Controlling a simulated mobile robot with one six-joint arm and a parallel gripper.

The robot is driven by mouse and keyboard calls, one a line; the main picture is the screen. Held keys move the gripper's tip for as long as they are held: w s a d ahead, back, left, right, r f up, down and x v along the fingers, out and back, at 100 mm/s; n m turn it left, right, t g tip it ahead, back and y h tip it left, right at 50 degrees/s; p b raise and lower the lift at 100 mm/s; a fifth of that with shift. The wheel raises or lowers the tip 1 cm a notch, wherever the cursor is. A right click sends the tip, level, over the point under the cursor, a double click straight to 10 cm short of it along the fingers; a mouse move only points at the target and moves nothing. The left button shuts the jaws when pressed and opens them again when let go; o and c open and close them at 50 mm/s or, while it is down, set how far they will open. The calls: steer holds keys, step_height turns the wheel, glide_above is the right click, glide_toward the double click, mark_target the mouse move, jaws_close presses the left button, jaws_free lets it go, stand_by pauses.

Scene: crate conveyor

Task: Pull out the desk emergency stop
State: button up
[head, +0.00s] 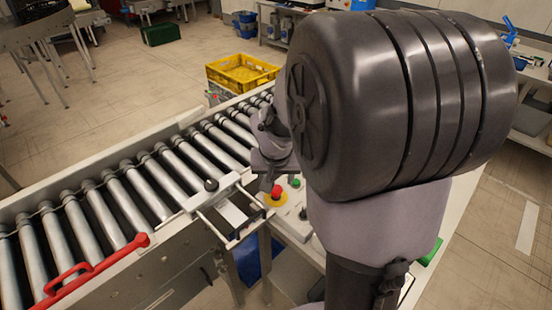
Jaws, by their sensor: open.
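The desk emergency stop (276,191) is a red button on a yellow base, on a light grey control panel (297,222) beside the conveyor. My gripper (272,170) is above and just behind the red button in the head view, with a small part of it showing under my wrist. It is open, and I see nothing between its fingers. My large arm link hides part of the panel and desk to the right. I cannot tell whether the button is pressed in or out.
A roller conveyor (130,200) runs along the left, with a red handle (90,268) on its near edge. A small metal frame (232,212) with a black knob stands left of the panel. A yellow crate (241,73) stands behind. A green button (295,183) is close to the stop.

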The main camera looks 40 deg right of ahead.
steer(key=p+v, duration=0.2)
steer(key=v, duration=0.8)
steer(key=shift+r+p, duration=0.2)
steer(key=shift+p, duration=0.15)
